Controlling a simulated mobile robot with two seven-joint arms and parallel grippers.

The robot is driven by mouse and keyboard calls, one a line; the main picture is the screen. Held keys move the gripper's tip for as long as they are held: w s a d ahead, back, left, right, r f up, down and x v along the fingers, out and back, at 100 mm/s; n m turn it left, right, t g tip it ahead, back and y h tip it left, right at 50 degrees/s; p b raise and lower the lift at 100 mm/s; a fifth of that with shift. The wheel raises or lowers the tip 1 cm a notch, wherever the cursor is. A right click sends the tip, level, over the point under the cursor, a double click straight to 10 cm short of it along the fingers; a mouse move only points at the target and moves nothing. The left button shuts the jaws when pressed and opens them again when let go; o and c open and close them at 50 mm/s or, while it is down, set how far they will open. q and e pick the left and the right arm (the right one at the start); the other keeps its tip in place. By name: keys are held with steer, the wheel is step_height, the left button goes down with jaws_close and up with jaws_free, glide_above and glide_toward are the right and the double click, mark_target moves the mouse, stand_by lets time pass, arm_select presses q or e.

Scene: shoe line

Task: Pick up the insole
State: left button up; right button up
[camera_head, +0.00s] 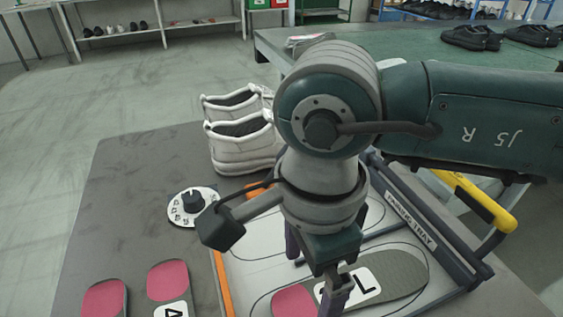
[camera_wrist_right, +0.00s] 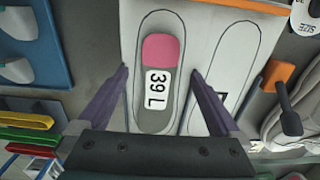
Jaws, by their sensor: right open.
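A grey insole with a pink end lies flat on the pale tray (camera_head: 240,280) marked "PAIRING TRAY". In the right wrist view the insole (camera_wrist_right: 161,50) carries a white label reading "39 L" and lies inside a drawn outline. In the head view the insole (camera_head: 405,272) is partly hidden by my right gripper (camera_head: 314,278). That gripper is open above the tray. In the right wrist view its fingertips (camera_wrist_right: 160,74) are apart, one on each side of the insole, with nothing held. Whether they touch the insole cannot be told. My left gripper is not in view.
Two more pink-ended insoles (camera_head: 104,298) (camera_head: 168,281) lie on the dark mat at the lower left. A white size dial (camera_head: 192,207) and white shoes (camera_head: 243,143) stand beyond the tray. A yellow handle (camera_head: 478,200) is at the right. The outline beside the labelled insole is empty.

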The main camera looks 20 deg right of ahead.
mark_target(306, 303)
step_height(306, 303, down, 6)
steer(key=shift+r+b, duration=0.1)
steer(key=shift+b, duration=0.35)
steer(key=shift+d, duration=0.1)
steer(key=c, duration=1.3)
